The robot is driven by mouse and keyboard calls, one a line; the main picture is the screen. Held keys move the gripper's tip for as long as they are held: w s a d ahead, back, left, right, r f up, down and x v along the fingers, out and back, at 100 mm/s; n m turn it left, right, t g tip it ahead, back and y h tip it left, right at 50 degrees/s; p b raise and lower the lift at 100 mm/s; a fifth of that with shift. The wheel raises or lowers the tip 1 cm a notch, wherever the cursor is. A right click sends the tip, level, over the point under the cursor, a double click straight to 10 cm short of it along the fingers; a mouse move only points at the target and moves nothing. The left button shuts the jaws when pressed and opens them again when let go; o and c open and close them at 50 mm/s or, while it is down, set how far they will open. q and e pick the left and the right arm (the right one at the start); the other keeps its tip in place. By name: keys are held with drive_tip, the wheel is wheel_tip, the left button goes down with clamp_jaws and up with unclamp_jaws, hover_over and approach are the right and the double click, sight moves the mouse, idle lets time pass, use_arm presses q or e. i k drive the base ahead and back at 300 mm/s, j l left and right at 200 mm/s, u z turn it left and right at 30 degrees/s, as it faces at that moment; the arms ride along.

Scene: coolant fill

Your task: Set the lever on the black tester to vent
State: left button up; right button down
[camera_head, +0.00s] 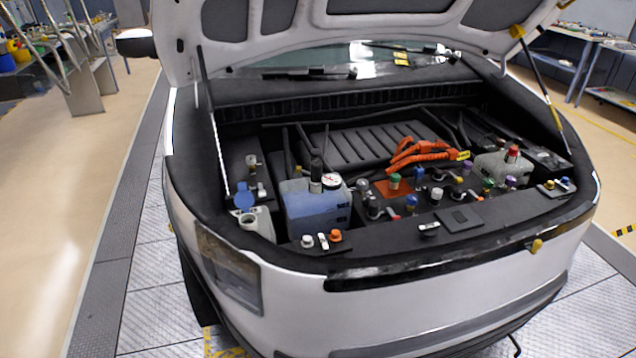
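The black tester (316,176) stands upright at the top of a translucent tank (315,212) holding blue liquid, at the left front of the open engine bay. A round white-faced gauge (332,181) sits beside the tester's right side. The lever is too small to make out, so its setting cannot be told. Neither of my grippers is in view.
The raised hood (350,28) hangs over the bay, with a thin prop rod (213,130) at left. A blue cap (244,195) is by a white filler neck (250,220) left of the tank. Orange cables (420,152) and several coloured caps lie to the right.

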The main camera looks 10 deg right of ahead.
sight(299, 170)
drive_tip(key=i+j+z, duration=0.1)
drive_tip(key=z, duration=0.25)
drive_tip(key=j+z, duration=0.3)
drive_tip(key=i+z, duration=0.1)
drive_tip(key=z, duration=0.25)
drive_tip(key=i+j+z, duration=0.25)
drive_tip(key=j+z, duration=0.15)
drive_tip(key=j, duration=1.8)
drive_tip(key=k+j+z, duration=0.1)
drive_tip(key=j+z, duration=0.35)
drive_tip(key=j, duration=1.7)
drive_tip(key=i+j, duration=0.15)
drive_tip(key=j, duration=0.15)
drive_tip(key=i+j+z, duration=0.15)
drive_tip(key=j, duration=0.2)
drive_tip(key=i+j, duration=0.2)
drive_tip(key=j, duration=0.15)
drive_tip(key=l+z, duration=0.05)
